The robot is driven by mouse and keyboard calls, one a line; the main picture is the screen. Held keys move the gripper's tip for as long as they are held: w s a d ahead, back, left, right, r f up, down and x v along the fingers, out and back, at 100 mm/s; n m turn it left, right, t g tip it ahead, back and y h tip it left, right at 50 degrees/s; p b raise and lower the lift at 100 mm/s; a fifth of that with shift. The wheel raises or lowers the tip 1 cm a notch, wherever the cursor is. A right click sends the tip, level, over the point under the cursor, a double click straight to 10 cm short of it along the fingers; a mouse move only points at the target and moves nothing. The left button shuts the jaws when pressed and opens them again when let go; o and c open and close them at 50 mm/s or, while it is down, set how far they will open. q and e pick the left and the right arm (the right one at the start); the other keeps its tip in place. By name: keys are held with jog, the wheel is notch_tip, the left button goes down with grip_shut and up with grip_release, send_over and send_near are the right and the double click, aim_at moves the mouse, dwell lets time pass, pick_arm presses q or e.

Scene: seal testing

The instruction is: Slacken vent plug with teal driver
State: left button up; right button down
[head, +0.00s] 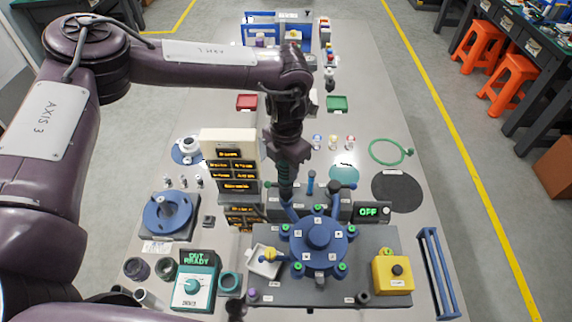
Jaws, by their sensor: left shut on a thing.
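My left gripper (288,148) reaches in from above and is shut on the dark teal driver (289,172). The driver points down, its lower end just behind the left rear of the blue round housing (319,241). The housing sits on a grey base plate (300,291) with blue arms and green-topped fasteners around it. I cannot pick out the vent plug, and whether the driver's tip touches anything is unclear. My right gripper is not in view.
A display reading OFF (371,212) and a yellow button box (393,272) stand right of the housing. A dial box (195,288), a blue flange (168,214) and a display stack (231,160) stand left. A blue rack (437,271) lies right.

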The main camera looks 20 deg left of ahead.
pick_arm(q)
jog(key=shift+f+b, duration=0.35)
jog(key=shift+f, duration=0.2)
dwell(0.4)
jog(key=shift+f+b, duration=0.3)
jog(key=shift+f, duration=0.1)
dwell(0.3)
dwell(0.4)
jog(key=shift+s, duration=0.1)
dwell(0.5)
jog(key=shift+r, duration=0.2)
jog(key=shift+r+p, duration=0.9)
jog(key=shift+p, duration=0.05)
jog(key=shift+r+p, duration=1.75)
jog(key=shift+r, duration=0.8)
